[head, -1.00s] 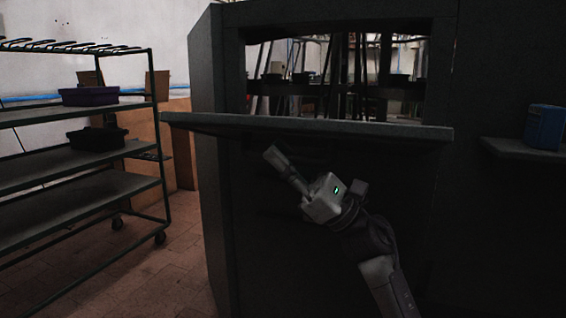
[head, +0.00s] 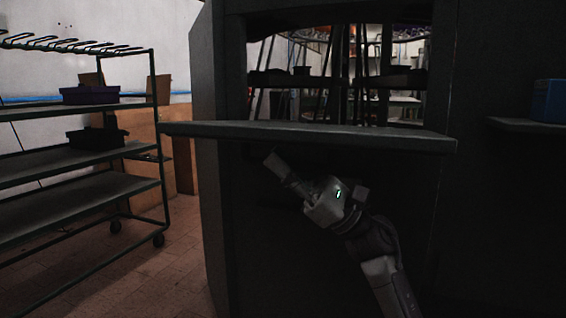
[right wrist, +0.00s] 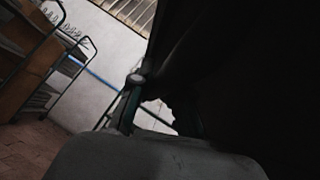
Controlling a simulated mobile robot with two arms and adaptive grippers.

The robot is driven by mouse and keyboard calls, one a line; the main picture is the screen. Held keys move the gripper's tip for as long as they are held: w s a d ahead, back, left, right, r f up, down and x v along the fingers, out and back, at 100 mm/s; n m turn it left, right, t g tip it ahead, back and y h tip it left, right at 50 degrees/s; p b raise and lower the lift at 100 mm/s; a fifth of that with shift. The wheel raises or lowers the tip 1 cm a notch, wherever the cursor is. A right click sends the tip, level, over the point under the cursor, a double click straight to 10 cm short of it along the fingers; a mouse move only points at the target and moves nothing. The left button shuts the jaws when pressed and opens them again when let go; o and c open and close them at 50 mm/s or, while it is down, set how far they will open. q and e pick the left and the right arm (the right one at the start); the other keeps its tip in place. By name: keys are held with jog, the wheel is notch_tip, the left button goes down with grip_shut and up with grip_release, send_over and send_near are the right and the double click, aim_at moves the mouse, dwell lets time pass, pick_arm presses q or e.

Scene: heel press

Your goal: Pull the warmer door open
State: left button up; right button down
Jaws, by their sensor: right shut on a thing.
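The warmer (head: 222,170) is a large dark grey cabinet straight ahead in the head view. It has a wide opening above a jutting ledge (head: 310,133). The front below the ledge is very dark, and I cannot make out the door's edges or handle there. My right gripper (head: 273,160) is just under the ledge, toward its left half, in front of that dark front. It is shut on a dark part there, most likely the warmer door's handle. In the right wrist view the fingers (right wrist: 160,112) reach into deep shadow, so the grasped part is unclear. My left gripper is not in view.
A wheeled rack (head: 85,205) stands at the left, holding a purple bin (head: 90,95) and a black bin (head: 97,138). A blue container (head: 548,100) sits on a side shelf (head: 525,125) at the right. Tiled floor (head: 150,275) is free between rack and warmer.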

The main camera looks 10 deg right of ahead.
jog(key=shift+w+d+f, duration=0.1)
jog(key=shift+d+f, duration=0.05)
jog(key=shift+f, duration=0.05)
dwell(0.4)
jog(key=c, duration=1.4)
grip_release()
jog(key=shift+o, duration=0.2)
jog(key=v, duration=1.2)
jog(key=shift+f, duration=0.2)
